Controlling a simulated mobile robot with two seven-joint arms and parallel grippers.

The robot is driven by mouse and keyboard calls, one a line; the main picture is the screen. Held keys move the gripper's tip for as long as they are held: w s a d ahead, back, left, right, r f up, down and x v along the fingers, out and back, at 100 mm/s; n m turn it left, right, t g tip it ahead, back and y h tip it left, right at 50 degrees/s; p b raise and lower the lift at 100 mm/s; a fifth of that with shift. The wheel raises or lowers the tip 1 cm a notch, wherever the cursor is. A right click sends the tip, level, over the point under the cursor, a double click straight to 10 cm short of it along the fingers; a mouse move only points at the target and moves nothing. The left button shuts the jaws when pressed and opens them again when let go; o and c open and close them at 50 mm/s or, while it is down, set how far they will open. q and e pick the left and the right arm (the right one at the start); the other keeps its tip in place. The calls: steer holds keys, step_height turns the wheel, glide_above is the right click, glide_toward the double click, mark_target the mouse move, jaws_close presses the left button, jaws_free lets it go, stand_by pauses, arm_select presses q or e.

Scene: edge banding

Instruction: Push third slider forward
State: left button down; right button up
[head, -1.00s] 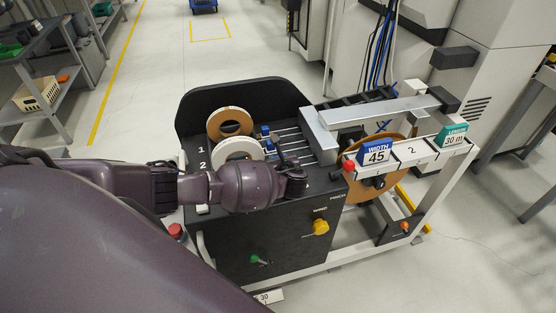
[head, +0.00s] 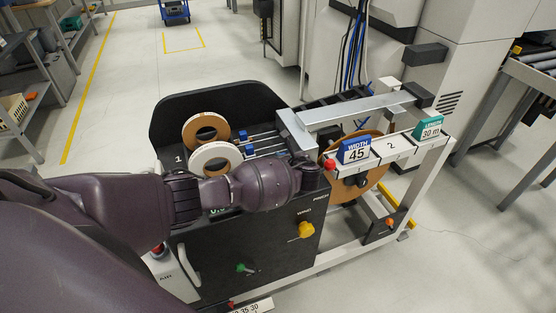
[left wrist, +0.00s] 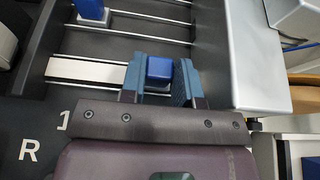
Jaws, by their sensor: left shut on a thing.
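My left gripper (left wrist: 160,85) is shut on a blue slider block (left wrist: 159,70) on a rail, with one finger on each side of it. In the head view my left gripper (head: 308,174) is at the right end of the black machine top, and it hides this slider. Another blue slider (left wrist: 92,10) sits on a rail farther up in the left wrist view. Two blue sliders, one (head: 243,135) behind the other (head: 249,150), show beside the rolls in the head view. My right gripper is not in view.
A brown roll (head: 206,132) and a white roll (head: 216,158) stand left of the rails. A grey metal beam (left wrist: 255,55) borders the rails on the right. A red knob (head: 329,164) and the blue width sign (head: 354,151) are just right of my gripper.

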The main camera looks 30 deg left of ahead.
arm_select(q)
steer(key=shift+w+d+r, duration=0.1)
steer(key=c, duration=1.1)
jaws_free()
steer(key=shift+w+d, duration=0.1)
steer(key=shift+s+d+r, duration=0.1)
steer(key=shift+s+d, duration=0.15)
steer(key=shift+s, duration=0.1)
steer(key=p+v, duration=0.2)
steer(key=v, duration=0.7)
steer(key=shift+s+d+r, duration=0.25)
steer(key=shift+s+d, duration=0.05)
